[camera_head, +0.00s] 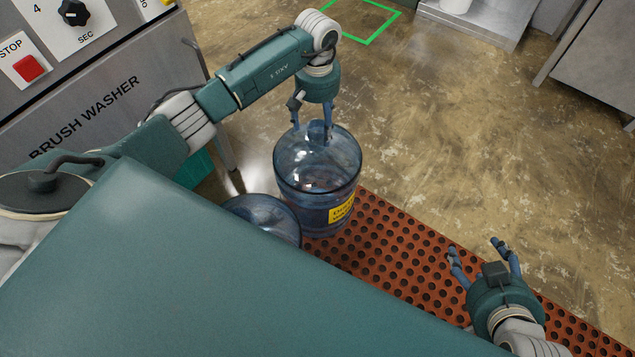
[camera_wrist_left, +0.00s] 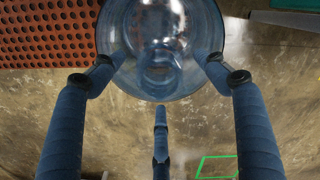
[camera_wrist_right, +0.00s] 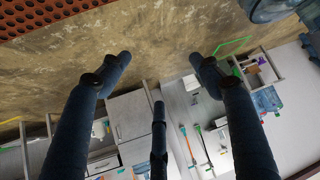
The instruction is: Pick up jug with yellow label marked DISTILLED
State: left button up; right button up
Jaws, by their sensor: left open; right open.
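A clear blue jug (camera_head: 318,175) with a yellow label (camera_head: 342,207) stands upright on the red perforated mat; the label's lettering is too small to read fully. My left gripper (camera_head: 312,130) is open above it, its fingertips around the neck area. In the left wrist view the jug (camera_wrist_left: 160,30) lies between the spread fingers (camera_wrist_left: 163,68), seen from above; contact cannot be told. A second blue jug (camera_head: 262,213) stands beside it, partly hidden by my teal body. My right gripper (camera_head: 475,250) is open and empty over the mat's right part.
The red mat (camera_head: 400,245) runs along my front. A brush washer (camera_head: 110,85) with a red stop button stands at left. The brown floor (camera_head: 470,140) beyond the mat is mostly clear, with a green square outline (camera_head: 385,30). Metal furniture (camera_head: 600,70) stands at the upper right.

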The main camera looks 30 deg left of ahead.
pick_arm(q)
notch_tip(320, 180, down, 3)
jog(key=shift+r, duration=0.2)
grip_shut()
jog(key=shift+w+r, duration=0.1)
pick_arm(e)
jog(key=w+r+t, duration=0.1)
jog(key=w+a+r, duration=0.1)
jog(key=shift+w+r+t, duration=0.3)
jog(key=shift+w+t, duration=0.1)
